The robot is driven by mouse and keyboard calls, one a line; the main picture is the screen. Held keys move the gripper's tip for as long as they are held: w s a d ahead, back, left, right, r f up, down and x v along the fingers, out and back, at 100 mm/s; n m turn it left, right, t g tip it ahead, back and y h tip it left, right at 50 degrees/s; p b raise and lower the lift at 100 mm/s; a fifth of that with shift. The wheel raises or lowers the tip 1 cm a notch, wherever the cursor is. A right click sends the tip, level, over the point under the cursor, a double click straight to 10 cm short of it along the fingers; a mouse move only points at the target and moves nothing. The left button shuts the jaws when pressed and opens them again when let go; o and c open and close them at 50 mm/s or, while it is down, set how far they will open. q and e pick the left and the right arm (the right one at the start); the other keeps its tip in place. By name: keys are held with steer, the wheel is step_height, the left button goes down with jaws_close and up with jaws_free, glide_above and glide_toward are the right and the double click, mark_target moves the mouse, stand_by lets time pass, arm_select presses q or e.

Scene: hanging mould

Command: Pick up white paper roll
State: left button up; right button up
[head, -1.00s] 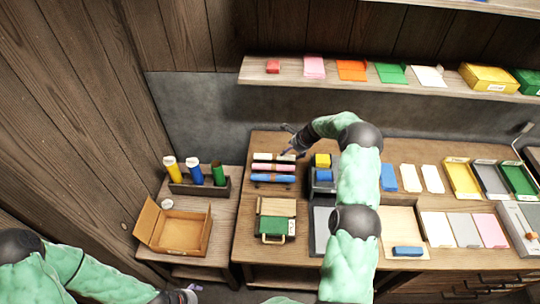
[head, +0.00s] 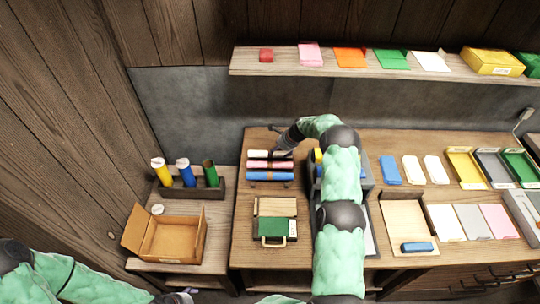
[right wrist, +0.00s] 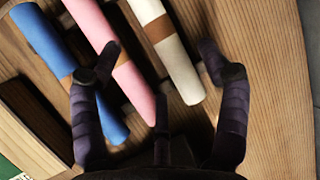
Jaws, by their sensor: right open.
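The white paper roll (head: 260,155) lies at the back of a small rack on the table, with a brown band around it. In the right wrist view the white roll (right wrist: 168,48) lies between the lines of my open fingers, nearer the right one. My right gripper (right wrist: 158,75) is open and empty, above the right end of the rolls. In the head view my right gripper (head: 281,148) is partly hidden by its own arm. The pink roll (right wrist: 112,60) and the blue roll (right wrist: 66,68) lie beside the white one. My left gripper (head: 180,296) is at the bottom edge, too small to read.
An open cardboard box (head: 174,239) and a holder (head: 190,191) with yellow, blue and green tubes stand at left. A green case (head: 274,229) lies in front of the rolls. A shelf (head: 390,72) runs above the table.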

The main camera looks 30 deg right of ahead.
mark_target(273, 154)
steer(key=shift+a+x, duration=0.15)
steer(key=shift+x, duration=1.4)
steer(key=shift+a+x, duration=0.1)
steer(key=shift+x, duration=1.5)
steer(key=shift+r, duration=0.1)
steer(key=c, duration=1.2)
